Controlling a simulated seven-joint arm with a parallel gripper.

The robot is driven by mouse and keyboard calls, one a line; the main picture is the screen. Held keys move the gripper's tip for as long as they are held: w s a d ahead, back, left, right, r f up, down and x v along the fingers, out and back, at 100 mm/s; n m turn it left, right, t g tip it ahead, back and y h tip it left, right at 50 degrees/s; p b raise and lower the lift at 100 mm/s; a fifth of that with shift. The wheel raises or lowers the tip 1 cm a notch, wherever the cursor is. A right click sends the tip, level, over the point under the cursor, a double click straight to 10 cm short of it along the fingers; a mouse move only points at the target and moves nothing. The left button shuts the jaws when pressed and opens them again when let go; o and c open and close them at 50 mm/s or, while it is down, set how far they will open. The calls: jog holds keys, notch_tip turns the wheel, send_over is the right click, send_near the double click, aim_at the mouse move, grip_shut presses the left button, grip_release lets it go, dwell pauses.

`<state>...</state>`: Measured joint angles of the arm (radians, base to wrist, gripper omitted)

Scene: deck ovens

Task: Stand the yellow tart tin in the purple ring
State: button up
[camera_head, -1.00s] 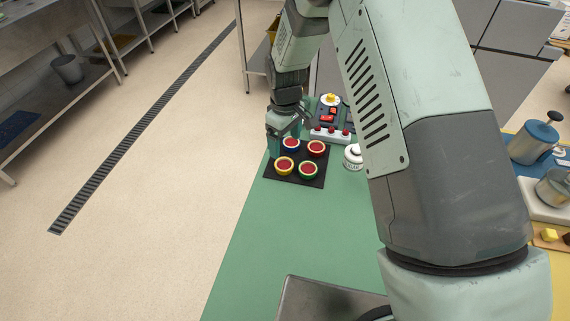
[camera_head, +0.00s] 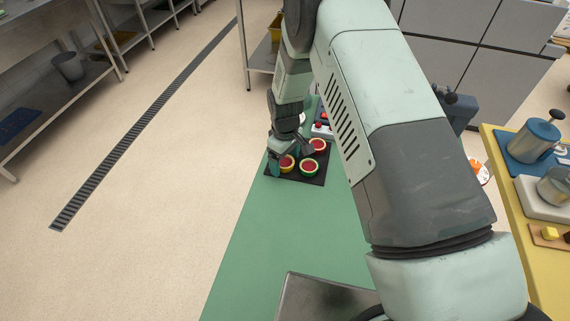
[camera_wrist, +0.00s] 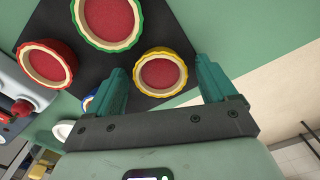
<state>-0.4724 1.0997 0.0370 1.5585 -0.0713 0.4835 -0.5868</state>
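The yellow tart tin (camera_head: 287,163), with a red filling, sits on a dark square mat (camera_head: 314,178). In the wrist view the yellow tin (camera_wrist: 161,73) shows between the fingertips of my gripper (camera_wrist: 163,72). The gripper is open, with a gap at each side of the tin; I cannot tell whether the fingertips are down at its height. In the head view my gripper (camera_head: 280,168) is low over the mat's left part and partly covers the tin. I see no purple ring in either view.
A green tin (camera_head: 309,167) and a red tin (camera_head: 318,145) stand close by on the mat. A blue tin (camera_wrist: 88,102) is mostly hidden behind a finger. A control panel (camera_head: 322,130) lies behind the mat. The green counter (camera_head: 262,235) is clear in front.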

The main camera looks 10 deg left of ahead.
jog(key=shift+r, duration=0.1)
jog(key=c, duration=1.1)
